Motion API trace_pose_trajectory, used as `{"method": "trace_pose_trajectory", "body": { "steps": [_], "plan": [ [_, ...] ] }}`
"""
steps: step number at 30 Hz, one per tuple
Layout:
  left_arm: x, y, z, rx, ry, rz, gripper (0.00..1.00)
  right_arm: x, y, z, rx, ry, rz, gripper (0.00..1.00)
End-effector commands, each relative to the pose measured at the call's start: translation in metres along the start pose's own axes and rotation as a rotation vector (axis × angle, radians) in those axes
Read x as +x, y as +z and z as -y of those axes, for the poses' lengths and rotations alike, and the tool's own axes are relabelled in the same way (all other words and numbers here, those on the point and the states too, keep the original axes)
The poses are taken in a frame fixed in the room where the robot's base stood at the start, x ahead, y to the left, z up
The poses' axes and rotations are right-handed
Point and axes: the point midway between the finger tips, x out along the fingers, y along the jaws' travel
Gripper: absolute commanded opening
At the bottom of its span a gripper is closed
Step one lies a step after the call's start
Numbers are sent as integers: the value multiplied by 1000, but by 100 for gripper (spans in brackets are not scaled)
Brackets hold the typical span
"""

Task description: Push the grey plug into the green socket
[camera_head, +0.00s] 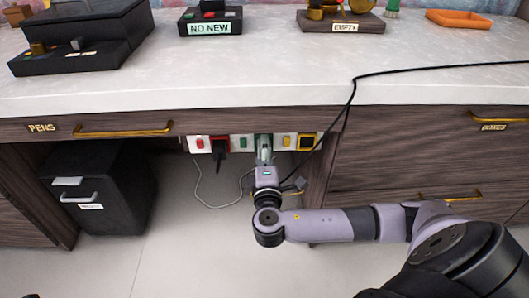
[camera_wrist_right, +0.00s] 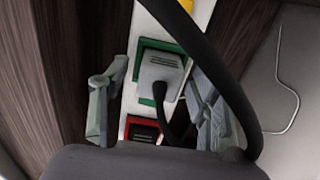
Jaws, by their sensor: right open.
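The grey plug (camera_wrist_right: 160,74) sits at the green socket (camera_wrist_right: 139,50), with the socket's green frame showing around it in the right wrist view. A dark cord runs down from the plug. I cannot tell how deep the plug sits. My right gripper (camera_wrist_right: 156,84) is open, with one finger on each side of the plug and gaps between. In the head view the right gripper (camera_head: 264,152) reaches up to the green socket and hides most of it and the plug. My left gripper is not in view.
The white socket strip (camera_head: 222,142) under the desk also has red sockets to the left and yellow ones to the right. A black plug (camera_head: 219,146) sits in a red socket. A black cable (camera_head: 350,97) hangs over the desk edge near my right arm. A black cabinet (camera_head: 112,190) stands left.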

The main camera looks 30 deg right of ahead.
Motion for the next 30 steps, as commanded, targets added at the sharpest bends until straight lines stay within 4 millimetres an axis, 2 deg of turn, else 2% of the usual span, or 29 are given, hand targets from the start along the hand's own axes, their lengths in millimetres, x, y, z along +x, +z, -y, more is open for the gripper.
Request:
{"method": "trace_pose_trajectory", "body": {
  "steps": [5,12,18,22,30],
  "plan": [
    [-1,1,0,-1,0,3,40,-22,-1,2,1,-4,-3,56],
    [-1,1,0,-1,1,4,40,-74,-1,2,2,-6,-3,56],
    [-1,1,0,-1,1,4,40,-106,-1,1,1,-4,-2,56],
    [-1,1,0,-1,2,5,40,-116,0,0,1,-2,-1,56],
    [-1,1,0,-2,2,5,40,-119,0,0,1,0,0,56]
  ]
}}
